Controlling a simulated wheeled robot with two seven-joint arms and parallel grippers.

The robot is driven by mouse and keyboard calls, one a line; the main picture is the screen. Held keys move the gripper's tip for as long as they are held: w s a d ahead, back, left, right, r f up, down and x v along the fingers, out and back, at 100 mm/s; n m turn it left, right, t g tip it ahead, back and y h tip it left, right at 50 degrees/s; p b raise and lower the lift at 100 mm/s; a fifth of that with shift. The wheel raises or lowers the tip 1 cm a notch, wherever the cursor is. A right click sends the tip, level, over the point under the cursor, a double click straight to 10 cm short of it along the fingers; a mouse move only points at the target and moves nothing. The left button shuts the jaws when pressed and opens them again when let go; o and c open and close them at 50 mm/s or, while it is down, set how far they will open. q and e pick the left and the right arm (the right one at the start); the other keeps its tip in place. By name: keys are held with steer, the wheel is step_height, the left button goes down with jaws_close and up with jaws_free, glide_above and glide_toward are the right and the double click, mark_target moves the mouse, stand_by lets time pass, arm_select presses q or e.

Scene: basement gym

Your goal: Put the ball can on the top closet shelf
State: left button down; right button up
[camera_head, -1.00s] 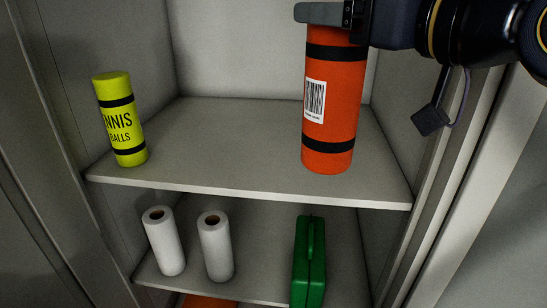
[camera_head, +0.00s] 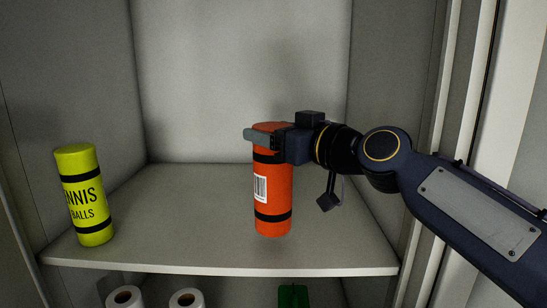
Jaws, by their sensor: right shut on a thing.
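An orange can (camera_head: 273,195) with black bands and a white barcode label is upright at the middle right of the closet shelf (camera_head: 190,255). My right gripper (camera_head: 268,137), whose arm comes in from the right, is shut on the can near its top. The can's base appears at or just above the shelf surface; I cannot tell if it touches. A yellow can (camera_head: 84,198) marked as tennis balls stands on the same shelf at the left. My left gripper is out of view.
A lower shelf holds two white paper rolls (camera_head: 187,300) and a green case (camera_head: 293,296), mostly cut off below. The closet's side walls stand close on the left and right (camera_head: 390,130). The shelf between the cans is clear.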

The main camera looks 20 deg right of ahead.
mark_target(273, 179)
steer(key=f, duration=0.2)
steer(key=f+b, duration=0.1)
steer(key=f, duration=0.1)
steer(key=shift+w, duration=0.4)
steer(key=shift+f+b, duration=0.2)
steer(key=shift+b, duration=0.2)
steer(key=o, duration=1.4)
steer(key=shift+o, duration=0.2)
